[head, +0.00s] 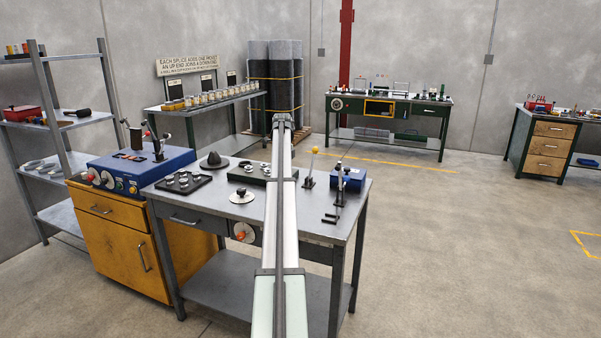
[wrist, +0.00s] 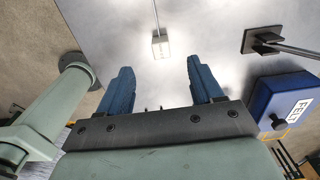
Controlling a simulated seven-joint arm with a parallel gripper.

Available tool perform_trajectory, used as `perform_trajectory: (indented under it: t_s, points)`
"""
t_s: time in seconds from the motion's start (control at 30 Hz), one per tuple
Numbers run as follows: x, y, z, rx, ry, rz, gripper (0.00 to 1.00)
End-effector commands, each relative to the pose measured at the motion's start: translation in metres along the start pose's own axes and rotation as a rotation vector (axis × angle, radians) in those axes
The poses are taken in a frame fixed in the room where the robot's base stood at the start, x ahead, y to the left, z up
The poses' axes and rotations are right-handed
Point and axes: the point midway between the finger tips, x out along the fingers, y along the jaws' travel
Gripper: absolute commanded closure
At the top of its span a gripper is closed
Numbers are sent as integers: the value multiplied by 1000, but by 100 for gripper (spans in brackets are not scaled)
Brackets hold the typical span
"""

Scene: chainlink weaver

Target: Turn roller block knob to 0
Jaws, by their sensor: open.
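No label in view reads roller block, so I cannot tell which knob it is. On the near steel table (head: 215,212) a white disc (head: 240,197) carries a dark knob. A white dial (head: 243,232) with an orange-red knob is on the table's front. A dark block (head: 255,173) with pale round parts lies behind the disc, partly hidden by my arm. No number 0 is legible. In the wrist view my gripper (wrist: 157,75) is open and empty, its blue fingers wide apart above a grey surface. My gripper cannot be made out in the head view.
A lever base (wrist: 264,39) and a small pale block (wrist: 160,46) with a rod are ahead. A yellow-tipped lever (head: 311,168) stands on the table.

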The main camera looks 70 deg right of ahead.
Motion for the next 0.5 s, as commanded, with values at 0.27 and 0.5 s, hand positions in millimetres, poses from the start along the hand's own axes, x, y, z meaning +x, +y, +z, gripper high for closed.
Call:
perform_trajectory:
  t_s: [0.27, 0.5]
  points:
    - [46, 1, 0, 0, 0, 2, 34]
    - [85, 1, 0, -1, 0, 2, 34]
